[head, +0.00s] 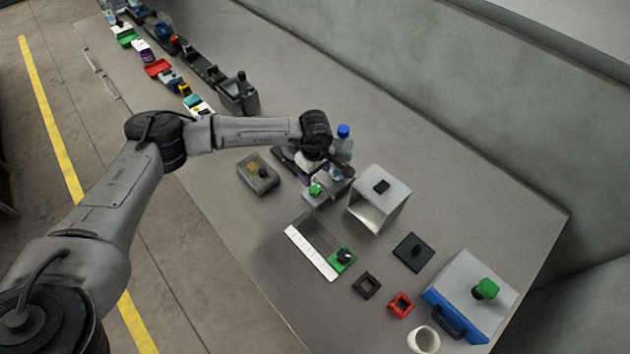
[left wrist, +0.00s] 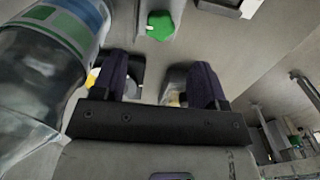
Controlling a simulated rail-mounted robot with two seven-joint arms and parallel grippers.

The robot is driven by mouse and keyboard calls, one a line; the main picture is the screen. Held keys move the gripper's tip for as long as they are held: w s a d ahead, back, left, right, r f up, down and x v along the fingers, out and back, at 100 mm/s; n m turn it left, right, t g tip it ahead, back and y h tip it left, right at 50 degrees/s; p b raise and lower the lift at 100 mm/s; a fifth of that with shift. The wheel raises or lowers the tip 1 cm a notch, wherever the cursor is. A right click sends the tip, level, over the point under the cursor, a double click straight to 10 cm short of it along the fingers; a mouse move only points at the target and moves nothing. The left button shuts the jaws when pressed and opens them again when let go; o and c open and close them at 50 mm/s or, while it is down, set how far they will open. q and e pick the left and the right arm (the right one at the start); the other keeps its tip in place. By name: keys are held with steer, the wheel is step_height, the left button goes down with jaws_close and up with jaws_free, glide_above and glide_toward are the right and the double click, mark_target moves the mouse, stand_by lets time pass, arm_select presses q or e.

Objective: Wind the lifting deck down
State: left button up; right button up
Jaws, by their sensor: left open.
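My left gripper (head: 322,168) points down over a small grey unit with a green knob (head: 315,189) on its front. In the left wrist view the gripper (left wrist: 160,82) has its two dark fingers apart, with nothing clearly held between them. The green knob (left wrist: 159,25) is beyond the fingertips in that view, apart from them. A clear bottle with a blue cap (head: 344,132) stands close beside the gripper; its labelled body (left wrist: 45,85) fills the left of the wrist view. I cannot tell which part is the lifting deck; the arm hides part of this area. My right gripper is out of view.
A grey open-fronted box (head: 388,195) stands right of the gripper, and a low grey box (head: 258,174) left. Nearer are a white strip with a green-based knob (head: 342,257), black and red square frames, a blue-handled case (head: 455,315) and a white cup (head: 423,340).

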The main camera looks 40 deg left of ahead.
arm_select(q)
steer(key=shift+r, duration=2.9)
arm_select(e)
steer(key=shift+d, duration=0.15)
